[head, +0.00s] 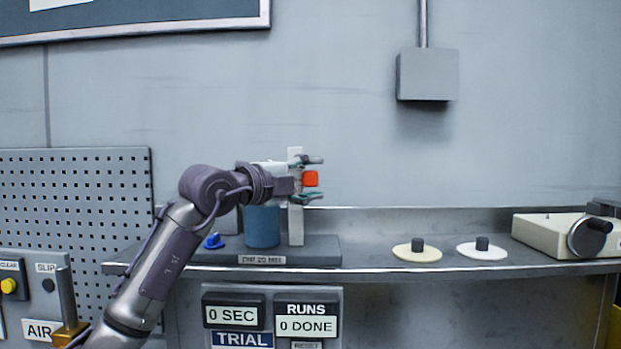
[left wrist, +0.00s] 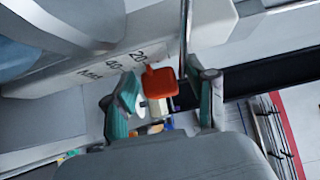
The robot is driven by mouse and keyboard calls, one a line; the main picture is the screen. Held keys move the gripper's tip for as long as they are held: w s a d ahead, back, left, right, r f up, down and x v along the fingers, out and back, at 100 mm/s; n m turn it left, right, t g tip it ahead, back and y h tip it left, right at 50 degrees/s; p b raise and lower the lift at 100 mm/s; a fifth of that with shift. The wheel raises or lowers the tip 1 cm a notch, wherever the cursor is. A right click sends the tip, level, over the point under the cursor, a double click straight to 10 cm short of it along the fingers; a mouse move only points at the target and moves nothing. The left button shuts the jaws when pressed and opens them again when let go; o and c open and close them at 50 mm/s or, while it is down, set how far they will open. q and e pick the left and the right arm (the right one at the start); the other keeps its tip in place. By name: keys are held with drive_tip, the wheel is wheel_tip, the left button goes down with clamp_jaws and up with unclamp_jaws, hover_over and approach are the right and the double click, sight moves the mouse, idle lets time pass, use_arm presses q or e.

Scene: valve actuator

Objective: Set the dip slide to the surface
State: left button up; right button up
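The dip slide's orange-red knob (head: 311,178) is at the upper part of an upright pale post (head: 296,226) on the grey dip stand (head: 322,250). My left gripper (head: 312,179) is at the knob, with one finger above and one below it. In the left wrist view, the knob (left wrist: 160,82) lies between the spread fingertips, with gaps visible on both sides. The post (left wrist: 125,60) there carries a scale reading 20, 40 and MM. The gripper is open. A blue cylinder (head: 262,227) stands beside the post, its top hidden behind my arm. My right gripper is not in view.
The stand rests on a metal shelf (head: 460,268). A blue knob (head: 213,241) is left of the cylinder. Two round discs with dark knobs, one cream (head: 402,254) and one white (head: 495,252), and a beige device (head: 545,235) are to the right. The shelf between stand and discs is clear.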

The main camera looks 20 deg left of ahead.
use_arm(q)
clamp_jaws()
drive_tip(key=shift+r, duration=0.1)
drive_tip(key=shift+s+a+r+p, duration=0.1)
drive_tip(key=shift+r+p, duration=0.4)
drive_tip(key=shift+r, duration=0.8)
drive_tip(key=shift+c, duration=2.1)
unclamp_jaws()
drive_tip(key=o, duration=0.4)
drive_tip(key=shift+o, duration=0.2)
drive_tip(key=shift+f, duration=0.1)
